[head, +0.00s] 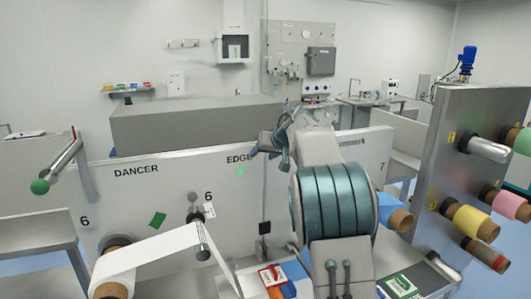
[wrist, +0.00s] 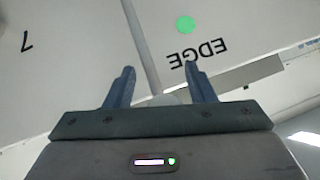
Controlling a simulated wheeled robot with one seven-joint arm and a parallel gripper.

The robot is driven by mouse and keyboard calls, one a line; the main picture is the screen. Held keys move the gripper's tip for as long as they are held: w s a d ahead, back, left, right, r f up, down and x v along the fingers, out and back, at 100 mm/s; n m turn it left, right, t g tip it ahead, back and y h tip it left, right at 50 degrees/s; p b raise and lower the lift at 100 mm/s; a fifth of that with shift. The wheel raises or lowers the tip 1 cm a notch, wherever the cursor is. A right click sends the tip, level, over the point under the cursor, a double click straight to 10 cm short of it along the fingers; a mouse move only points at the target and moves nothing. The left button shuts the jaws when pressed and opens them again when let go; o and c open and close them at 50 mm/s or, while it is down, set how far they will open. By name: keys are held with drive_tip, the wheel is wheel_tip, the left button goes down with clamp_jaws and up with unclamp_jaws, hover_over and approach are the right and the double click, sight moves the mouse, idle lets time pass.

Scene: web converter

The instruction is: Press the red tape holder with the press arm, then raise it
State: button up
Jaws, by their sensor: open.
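A red holder (head: 271,275) with a white face sits low in the centre of the head view, just left of my arm. It is probably the red tape holder. A lever with a green ball knob (head: 40,186) sticks out at the left, near the DANCER label. I cannot tell whether this lever is the press arm. My gripper (wrist: 160,85) is open and empty in the wrist view, its fingers apart before the white panel marked EDGE. In the head view my gripper (head: 270,147) is near that label, partly hidden by my arm. It is away from both the red holder and the lever.
A white web (head: 150,250) runs from a roll at the lower left over a small roller. Blue and orange pieces (head: 296,272) lie beside the red holder. Coloured rolls (head: 470,222) project from a grey panel at the right. A green-and-white box (head: 400,286) is at lower right.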

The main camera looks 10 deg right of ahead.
drive_tip(key=shift+s+d+r, duration=0.15)
drive_tip(key=shift+s+r, duration=0.25)
drive_tip(key=shift+r, duration=0.15)
drive_tip(key=b+v, duration=0.1)
drive_tip(key=v, duration=1.1)
drive_tip(key=shift+s+r, duration=0.2)
drive_tip(key=shift+s, duration=0.15)
drive_tip(key=shift+r, duration=0.1)
